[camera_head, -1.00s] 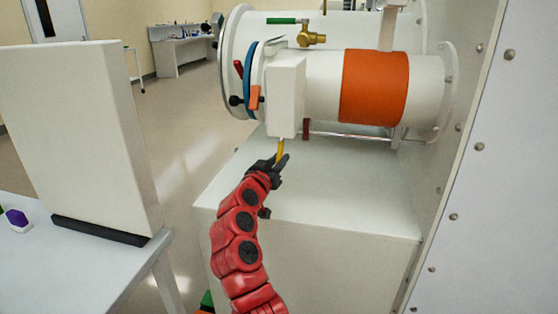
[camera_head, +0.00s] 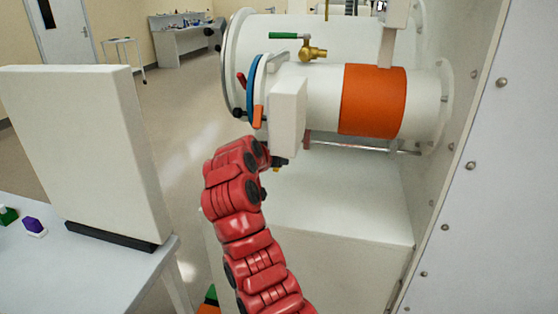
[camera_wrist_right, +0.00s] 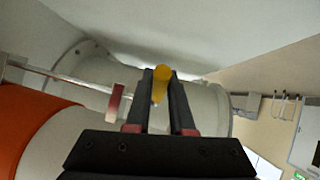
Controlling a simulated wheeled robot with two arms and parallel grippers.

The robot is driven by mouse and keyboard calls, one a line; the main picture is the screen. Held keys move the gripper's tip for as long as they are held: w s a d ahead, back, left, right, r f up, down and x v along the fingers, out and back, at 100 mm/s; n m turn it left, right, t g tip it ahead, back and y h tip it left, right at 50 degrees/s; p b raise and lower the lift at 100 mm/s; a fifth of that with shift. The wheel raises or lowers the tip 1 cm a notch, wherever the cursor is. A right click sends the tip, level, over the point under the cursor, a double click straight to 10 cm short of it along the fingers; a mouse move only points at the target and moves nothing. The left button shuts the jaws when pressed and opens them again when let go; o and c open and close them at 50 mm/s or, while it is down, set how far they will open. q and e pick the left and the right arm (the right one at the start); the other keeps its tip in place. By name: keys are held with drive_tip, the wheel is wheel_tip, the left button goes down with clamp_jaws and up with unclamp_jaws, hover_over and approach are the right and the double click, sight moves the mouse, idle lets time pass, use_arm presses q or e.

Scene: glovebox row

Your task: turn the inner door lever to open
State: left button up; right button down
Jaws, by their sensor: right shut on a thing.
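The small antechamber (camera_head: 325,95) is a white cylinder with an orange band (camera_head: 373,100). A white box (camera_head: 288,118) is fixed at its near end. The yellow lever is below this box, mostly hidden in the head view. In the right wrist view the yellow lever (camera_wrist_right: 162,74) stands between the two black fingers. My right gripper (camera_head: 279,161) is at the lower edge of the box, largely hidden by my red wrist; it also shows in the right wrist view (camera_wrist_right: 161,95), shut on the lever. My left gripper is not in view.
A larger white cylinder (camera_head: 285,32) with a green-handled brass valve (camera_head: 313,52) lies behind. A white block (camera_head: 285,195) stands below the antechamber. A riveted wall (camera_head: 485,160) bounds the right. An upright white panel (camera_head: 90,150) stands on the table at left.

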drive_tip(key=shift+r+g, duration=0.3)
drive_tip(key=shift+r, duration=0.05)
drive_tip(key=c, duration=0.8)
unclamp_jaws()
drive_tip(key=v, duration=1.7)
drive_tip(key=shift+s+r, duration=0.1)
drive_tip(key=shift+s, duration=0.15)
